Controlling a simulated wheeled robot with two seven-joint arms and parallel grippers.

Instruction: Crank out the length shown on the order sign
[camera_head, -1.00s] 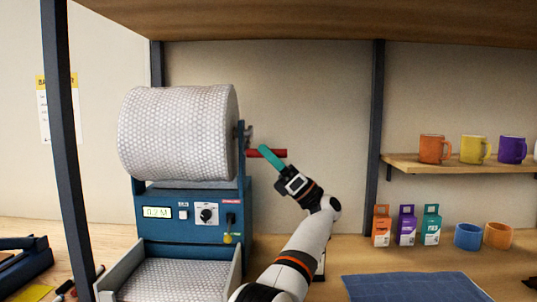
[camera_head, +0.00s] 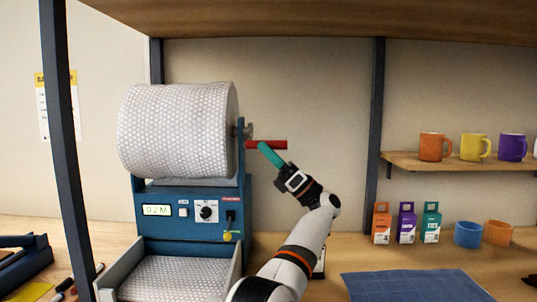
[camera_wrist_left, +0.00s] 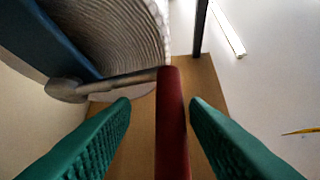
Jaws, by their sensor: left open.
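The bubble-wrap roll (camera_head: 175,130) sits on the blue dispenser (camera_head: 195,227), whose display (camera_head: 156,210) reads 0.2 M. The red crank handle (camera_head: 267,145) sticks out to the right of the roll. My left gripper (camera_head: 264,150) is at the handle with its teal fingers open. In the left wrist view the red handle (camera_wrist_left: 172,130) lies between the two spread fingers, with a gap on each side; the metal crank arm (camera_wrist_left: 115,82) runs from it to the roll's axle. A paper sign (camera_head: 42,105) with a yellow header hangs at left, its text unreadable. My right gripper is not in view.
Bubble wrap lies in the tray (camera_head: 240,262) below the dispenser. A shelf post (camera_head: 68,170) stands at left. Mugs (camera_head: 435,147) sit on the right shelf, with small boxes (camera_head: 406,224) below. A blue mat (camera_head: 415,286) lies on the bench at right.

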